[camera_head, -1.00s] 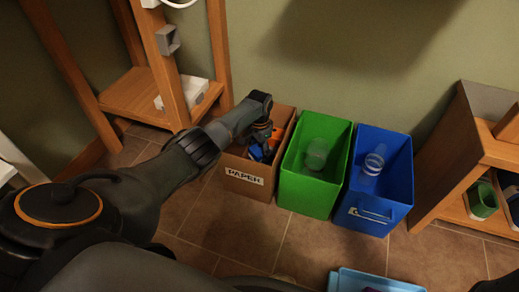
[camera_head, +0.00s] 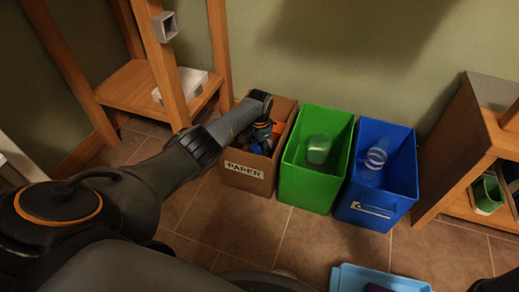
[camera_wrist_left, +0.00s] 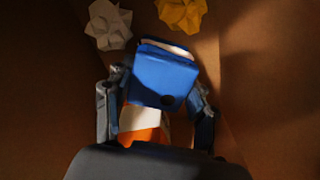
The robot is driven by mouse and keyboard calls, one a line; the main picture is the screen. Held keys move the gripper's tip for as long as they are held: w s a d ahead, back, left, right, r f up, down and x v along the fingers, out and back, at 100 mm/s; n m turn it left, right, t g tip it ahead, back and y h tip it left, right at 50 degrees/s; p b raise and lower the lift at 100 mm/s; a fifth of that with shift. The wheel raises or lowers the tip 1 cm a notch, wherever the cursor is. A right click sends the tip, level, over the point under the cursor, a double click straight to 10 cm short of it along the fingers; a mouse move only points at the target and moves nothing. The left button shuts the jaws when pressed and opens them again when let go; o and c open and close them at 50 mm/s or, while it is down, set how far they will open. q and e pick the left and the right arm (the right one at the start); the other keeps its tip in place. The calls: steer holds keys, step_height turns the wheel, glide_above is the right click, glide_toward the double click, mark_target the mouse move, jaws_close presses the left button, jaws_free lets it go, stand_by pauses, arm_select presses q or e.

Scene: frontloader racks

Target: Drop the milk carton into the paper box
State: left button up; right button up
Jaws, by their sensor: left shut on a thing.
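The paper box (camera_head: 248,169) is a brown cardboard box labelled PAPER, standing at the left of the bins. My left gripper (camera_head: 262,138) reaches down inside it, and the arm hides part of the opening. In the left wrist view, my left gripper (camera_wrist_left: 160,85) is shut on the milk carton (camera_wrist_left: 163,75), which is blue with white and orange parts, with a finger on each side. Brown cardboard walls surround it. Whether the carton touches the box floor is unclear. My right gripper is not in view.
Crumpled white paper (camera_wrist_left: 108,25) and yellow paper (camera_wrist_left: 182,14) lie in the box. A green bin (camera_head: 308,187) and a blue bin (camera_head: 372,205), each holding a clear container, stand to the right. A wooden shelf (camera_head: 145,95) stands left. A light-blue tray (camera_head: 375,279) is at the bottom.

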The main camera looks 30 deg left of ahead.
arm_select(q)
steer(key=shift+f, duration=0.4)
steer(key=o, duration=1)
step_height(320, 180, up, 12)
